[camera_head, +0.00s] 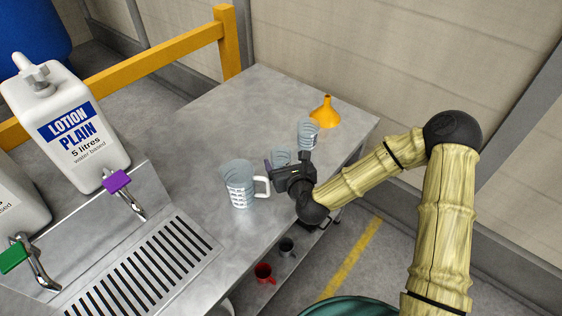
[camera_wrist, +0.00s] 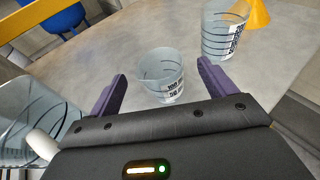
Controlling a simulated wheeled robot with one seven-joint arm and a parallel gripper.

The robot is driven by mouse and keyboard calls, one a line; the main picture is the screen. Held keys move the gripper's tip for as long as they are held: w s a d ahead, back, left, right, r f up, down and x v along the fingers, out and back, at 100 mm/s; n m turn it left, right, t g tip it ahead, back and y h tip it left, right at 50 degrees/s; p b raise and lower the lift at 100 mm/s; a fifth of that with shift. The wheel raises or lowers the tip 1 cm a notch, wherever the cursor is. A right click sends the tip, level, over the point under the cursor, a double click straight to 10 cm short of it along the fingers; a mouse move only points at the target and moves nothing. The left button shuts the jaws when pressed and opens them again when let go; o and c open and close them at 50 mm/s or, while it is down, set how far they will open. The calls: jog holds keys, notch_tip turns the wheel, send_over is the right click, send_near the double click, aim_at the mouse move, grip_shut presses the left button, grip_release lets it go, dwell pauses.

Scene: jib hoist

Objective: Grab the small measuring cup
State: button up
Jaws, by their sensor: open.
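Three clear measuring cups stand on the grey metal table. The small measuring cup (camera_wrist: 160,75) stands upright between the two purple fingers of my gripper (camera_wrist: 156,92) in the wrist view, with a visible gap on each side. In the head view the small cup (camera_head: 280,157) is partly hidden behind my gripper (camera_head: 277,166). My gripper is open and low over the table. A middle-sized cup (camera_head: 307,136) stands behind it, and it shows at the upper right of the wrist view (camera_wrist: 222,36). A large jug (camera_head: 238,186) with a white handle stands to the left.
An orange funnel (camera_head: 325,112) stands at the table's back right. White lotion bottles (camera_head: 70,125) with taps stand over a slotted drain (camera_head: 145,265) at left. A red mug (camera_head: 264,273) is on a lower shelf. The table's back left is clear.

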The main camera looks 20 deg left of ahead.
aim_at(278, 149)
jog(key=shift+w+a+f, duration=0.2)
jog(key=shift+w+a, duration=0.1)
jog(key=shift+w, duration=0.1)
jog(key=shift+x, duration=2.9)
jog(key=c, duration=1)
